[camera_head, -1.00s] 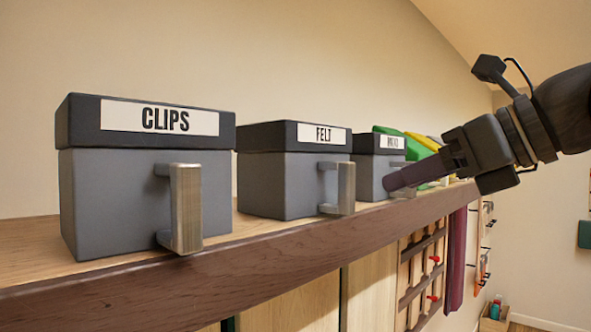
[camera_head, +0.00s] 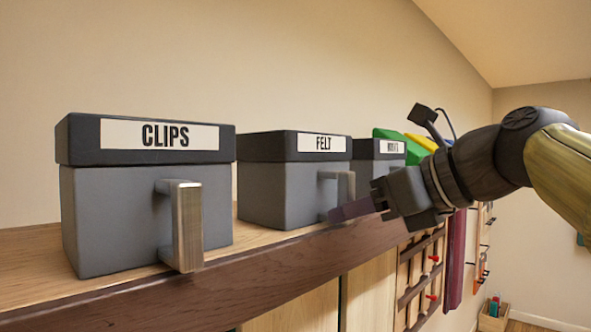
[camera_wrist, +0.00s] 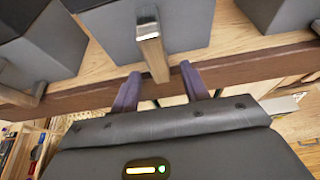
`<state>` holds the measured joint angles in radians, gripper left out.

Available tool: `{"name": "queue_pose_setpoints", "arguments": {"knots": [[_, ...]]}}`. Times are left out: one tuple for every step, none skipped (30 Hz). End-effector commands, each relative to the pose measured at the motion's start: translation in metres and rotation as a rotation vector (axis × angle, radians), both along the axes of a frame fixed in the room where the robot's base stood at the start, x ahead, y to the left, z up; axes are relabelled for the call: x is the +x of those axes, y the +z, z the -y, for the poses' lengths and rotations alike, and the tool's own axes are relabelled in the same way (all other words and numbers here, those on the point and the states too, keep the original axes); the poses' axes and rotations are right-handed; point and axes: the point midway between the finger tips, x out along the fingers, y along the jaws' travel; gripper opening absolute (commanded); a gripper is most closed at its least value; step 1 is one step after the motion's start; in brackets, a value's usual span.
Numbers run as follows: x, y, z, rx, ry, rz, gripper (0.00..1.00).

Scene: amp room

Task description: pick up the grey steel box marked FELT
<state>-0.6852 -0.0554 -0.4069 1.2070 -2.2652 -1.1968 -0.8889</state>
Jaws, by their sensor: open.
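The grey steel box marked FELT (camera_head: 277,194) stands on the wooden shelf, between two similar boxes. It has a dark lid with a white label and a metal handle (camera_head: 346,187) on its front. My gripper (camera_head: 350,210) is open and empty, with its fingertips near the lower end of that handle. In the wrist view, the purple fingers (camera_wrist: 159,82) lie on either side of a handle (camera_wrist: 151,45) on the middle box (camera_wrist: 190,22), which appears to be FELT. Its label is out of that view. I cannot tell whether the fingers touch the handle.
The CLIPS box (camera_head: 135,215) stands to the left, its handle (camera_head: 183,225) sticking out. Another grey box (camera_head: 372,166), its label hard to read, is close behind my gripper. Green and yellow items (camera_head: 420,142) lie beyond. The shelf's dark front edge (camera_head: 230,280) runs below.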

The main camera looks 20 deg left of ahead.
Motion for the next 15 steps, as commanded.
{"name": "queue_pose_setpoints", "arguments": {"knots": [[0.0021, -0.0009, -0.006, -0.001, 0.001, -0.002, 0.45], [0.0029, -0.0022, -0.0081, -0.001, 0.001, -0.002, 0.45], [0.0037, -0.0034, -0.0098, 0.0, 0.001, -0.002, 0.45], [0.0044, -0.0041, -0.0105, -0.001, 0.0, -0.001, 0.45], [0.0047, -0.0045, -0.0108, 0.0, 0.0, -0.001, 0.45], [0.0048, -0.0049, -0.0108, 0.0, -0.001, -0.001, 0.45], [0.0049, -0.0051, -0.0107, 0.0, -0.001, -0.001, 0.45], [0.0048, -0.0051, -0.0106, 0.0, -0.001, -0.001, 0.45], [0.0048, -0.0051, -0.0106, 0.0, -0.001, -0.001, 0.45], [0.0048, -0.0051, -0.0106, 0.0, -0.001, -0.001, 0.45], [0.0048, -0.0051, -0.0105, 0.0, -0.001, -0.001, 0.45], [0.0048, -0.0051, -0.0105, 0.0, -0.001, -0.001, 0.45], [0.0048, -0.0051, -0.0105, 0.0, -0.001, -0.001, 0.45], [0.0048, -0.0051, -0.0105, 0.0, -0.001, -0.001, 0.45], [0.0048, -0.0051, -0.0105, 0.0, -0.001, -0.001, 0.45]]}}
